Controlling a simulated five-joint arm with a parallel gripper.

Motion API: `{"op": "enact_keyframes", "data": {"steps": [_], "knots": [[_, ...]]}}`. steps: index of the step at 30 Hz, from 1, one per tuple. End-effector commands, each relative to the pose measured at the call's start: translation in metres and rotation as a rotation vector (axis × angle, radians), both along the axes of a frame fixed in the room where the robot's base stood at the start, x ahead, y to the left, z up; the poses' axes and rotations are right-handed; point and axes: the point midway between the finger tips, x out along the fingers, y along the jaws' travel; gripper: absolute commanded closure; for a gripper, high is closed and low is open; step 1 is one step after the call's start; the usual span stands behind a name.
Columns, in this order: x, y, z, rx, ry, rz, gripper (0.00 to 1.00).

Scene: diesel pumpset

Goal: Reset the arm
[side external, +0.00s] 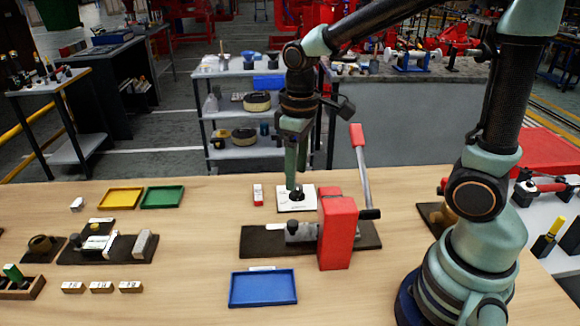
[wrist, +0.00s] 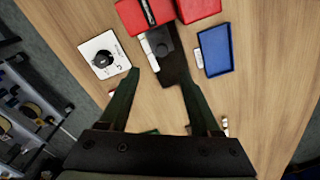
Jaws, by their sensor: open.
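My gripper (side external: 291,180) hangs downward over the middle of the wooden table. In the wrist view its two dark green fingers (wrist: 160,82) are spread apart with nothing held between them. A white plate with a black knob (wrist: 103,54) lies beyond the left finger in the wrist view. In the side view my fingertips overlap the same white plate (side external: 284,207); their height above it is hard to tell. My arm reaches in from the right, bent at the elbow.
A dark fixture base (side external: 262,240) with a red block (side external: 337,234) and a red-handled lever (side external: 358,136) stands near my gripper. A blue tray (side external: 263,288) lies in front. Yellow (side external: 120,198) and green trays (side external: 162,197) are at left. The front-right tabletop is fairly clear.

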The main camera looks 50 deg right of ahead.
Motion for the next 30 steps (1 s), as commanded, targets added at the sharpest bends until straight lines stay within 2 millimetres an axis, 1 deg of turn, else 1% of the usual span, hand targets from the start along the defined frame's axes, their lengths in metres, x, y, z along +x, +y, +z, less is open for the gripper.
{"op": "enact_keyframes", "data": {"steps": [6, 9, 13, 16, 21, 30], "knots": [[-0.015, -0.009, 0.037, 0.018, -0.166, -0.105, 0.36], [-0.025, -0.013, 0.051, 0.032, -0.249, -0.164, 0.36], [-0.036, -0.018, 0.065, 0.051, -0.349, -0.229, 0.36], [-0.043, -0.021, 0.072, 0.065, -0.406, -0.268, 0.36], [-0.049, -0.023, 0.076, 0.078, -0.455, -0.303, 0.36], [-0.049, -0.023, 0.077, 0.079, -0.460, -0.308, 0.36]]}}
